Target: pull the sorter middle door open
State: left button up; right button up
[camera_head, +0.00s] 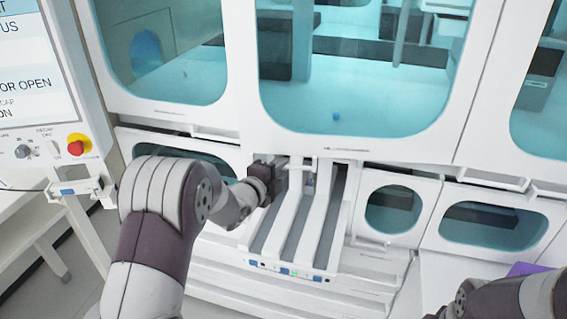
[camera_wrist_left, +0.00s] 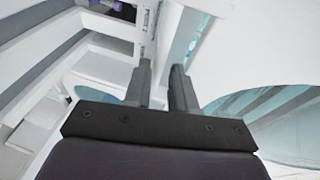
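The sorter middle door is the large white-framed panel (camera_head: 372,148) with a teal window in the upper middle of the head view; it looks closed.
Sloped grey-and-white lanes (camera_head: 322,218) lie just below the left gripper. Small windowed doors (camera_head: 422,236) stand to their right. A control panel with a red-and-yellow emergency button (camera_head: 77,146) is at the left. A purple object (camera_head: 524,268) lies near my right arm.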

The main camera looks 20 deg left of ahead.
pick_arm(q)
jog(key=x, duration=0.3)
jog(key=shift+a+f, duration=0.2)
jog(key=shift+d+r, duration=0.1)
jog(key=shift+d, duration=0.05)
grip_shut()
